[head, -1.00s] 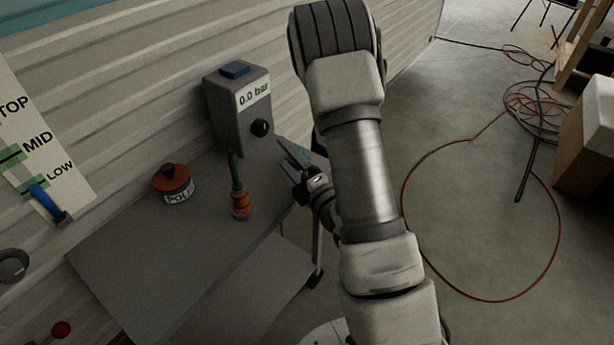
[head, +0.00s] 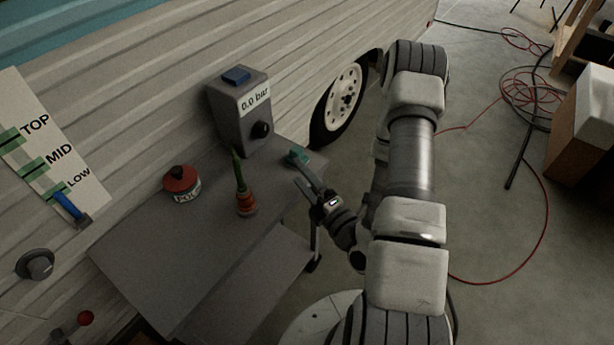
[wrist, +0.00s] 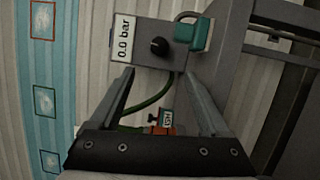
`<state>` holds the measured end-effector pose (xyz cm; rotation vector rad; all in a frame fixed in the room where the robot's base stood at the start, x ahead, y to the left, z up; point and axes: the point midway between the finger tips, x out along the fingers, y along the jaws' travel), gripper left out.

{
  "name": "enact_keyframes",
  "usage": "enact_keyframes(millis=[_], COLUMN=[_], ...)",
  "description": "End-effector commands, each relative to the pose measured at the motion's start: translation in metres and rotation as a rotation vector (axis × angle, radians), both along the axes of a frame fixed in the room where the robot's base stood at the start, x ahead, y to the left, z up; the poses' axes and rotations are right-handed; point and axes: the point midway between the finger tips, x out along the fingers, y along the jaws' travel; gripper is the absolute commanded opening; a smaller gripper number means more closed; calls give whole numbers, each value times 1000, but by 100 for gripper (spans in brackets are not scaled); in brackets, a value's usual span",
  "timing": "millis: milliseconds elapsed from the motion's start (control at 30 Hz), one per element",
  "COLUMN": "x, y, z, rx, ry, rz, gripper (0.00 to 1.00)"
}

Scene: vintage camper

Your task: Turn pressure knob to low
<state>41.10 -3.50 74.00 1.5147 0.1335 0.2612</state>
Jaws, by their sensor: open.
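The pressure knob (head: 261,129) is a small black round knob on the front of a grey box (head: 229,118). The box stands at the back of a grey table and its label reads "0.0 bar". In the wrist view the knob (wrist: 159,46) lies ahead of my gripper (wrist: 158,75), roughly between the fingers in the picture but apart from them. My gripper (head: 306,187) is open and empty, in front of the box near the table's right edge. No low mark shows on the box beside the knob.
A TOP/MID/LOW board (head: 50,140) with a blue lever (head: 68,206) hangs on the camper wall. Hoses lie on the floor at right.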

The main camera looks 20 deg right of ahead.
Motion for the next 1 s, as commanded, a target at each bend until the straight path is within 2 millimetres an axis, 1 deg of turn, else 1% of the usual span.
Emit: enact_keyframes(millis=[100,233,667,767,833,1000], x=[-11,-17,-18,-15,-12,-2], y=[-3,-4,-4,-4,-4,-2], z=[1,0,0,5,10,26], rx=[2,2,9,51,109,310], ry=[4,1,1,15,39,136], rz=[-2,-1,3,18,38,106], gripper=[80,80,81,81,81,81])
